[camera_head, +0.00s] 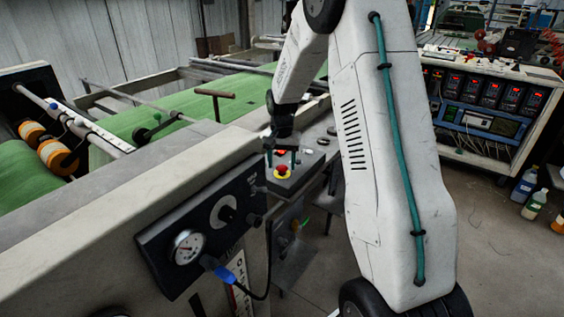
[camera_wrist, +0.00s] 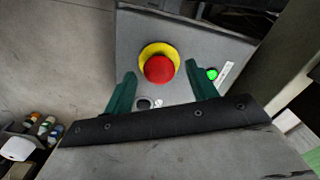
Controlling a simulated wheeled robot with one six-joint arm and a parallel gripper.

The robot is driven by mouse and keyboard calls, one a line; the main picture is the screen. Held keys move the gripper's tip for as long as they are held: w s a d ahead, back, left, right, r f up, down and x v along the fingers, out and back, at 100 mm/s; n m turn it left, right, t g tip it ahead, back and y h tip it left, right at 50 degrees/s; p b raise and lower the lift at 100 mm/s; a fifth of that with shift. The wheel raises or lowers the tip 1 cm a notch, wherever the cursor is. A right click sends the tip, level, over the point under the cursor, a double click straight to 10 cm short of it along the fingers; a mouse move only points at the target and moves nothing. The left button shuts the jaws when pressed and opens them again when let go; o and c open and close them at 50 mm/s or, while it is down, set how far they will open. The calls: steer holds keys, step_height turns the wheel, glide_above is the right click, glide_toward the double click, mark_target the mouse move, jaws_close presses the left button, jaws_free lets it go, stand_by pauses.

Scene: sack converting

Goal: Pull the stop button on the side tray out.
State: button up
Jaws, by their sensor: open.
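The red stop button (camera_wrist: 159,69) with a yellow collar sits on the grey side tray (camera_wrist: 134,36) in the wrist view. In the head view the red button (camera_head: 282,169) shows on the side tray (camera_head: 301,178) beside the machine. My gripper (camera_wrist: 161,82) is open, with one green finger on each side below the button and a gap to it. In the head view my gripper (camera_head: 281,157) is just above and behind the button. I cannot tell its exact height above the tray. A green lit button (camera_wrist: 212,74) is beside the right finger.
A panel with a gauge (camera_head: 187,246) and a blue-handled lever (camera_head: 224,274) is on the machine side near the tray. A control cabinet (camera_head: 490,105) stands at the right, with bottles (camera_head: 534,204) on the floor beside it. Open floor lies between.

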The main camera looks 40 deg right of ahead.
mark_target(282, 166)
jaws_close()
steer(key=shift+r, duration=0.5)
jaws_free()
steer(key=shift+r, duration=0.1)
step_height(282, 166, up, 8)
steer(key=shift+f, duration=0.2)
stand_by(0.4)
